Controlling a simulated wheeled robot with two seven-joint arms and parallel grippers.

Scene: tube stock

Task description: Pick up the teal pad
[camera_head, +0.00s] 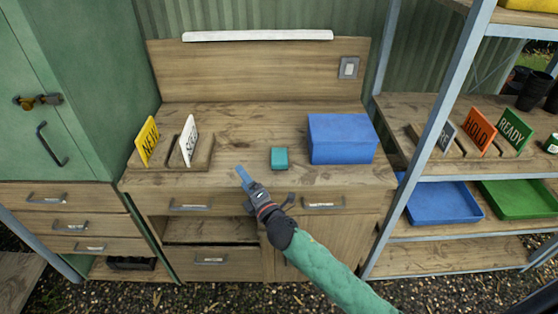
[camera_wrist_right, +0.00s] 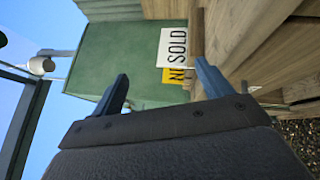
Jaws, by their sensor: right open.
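The teal pad (camera_head: 279,158) is a small block on the wooden bench top (camera_head: 240,125), left of a larger blue box. In the head view my right gripper (camera_head: 243,175) is at the bench's front edge, to the left of the pad and nearer to me, apart from it. In the right wrist view the two blue fingers of my right gripper (camera_wrist_right: 160,90) are spread with nothing between them. The pad does not show in the wrist view. My left gripper is not in view.
A blue box (camera_head: 342,138) stands right of the pad. A shelf at the right holds a blue tray (camera_head: 445,203) and a green tray (camera_head: 520,199). Bench space between holder and pad is clear.

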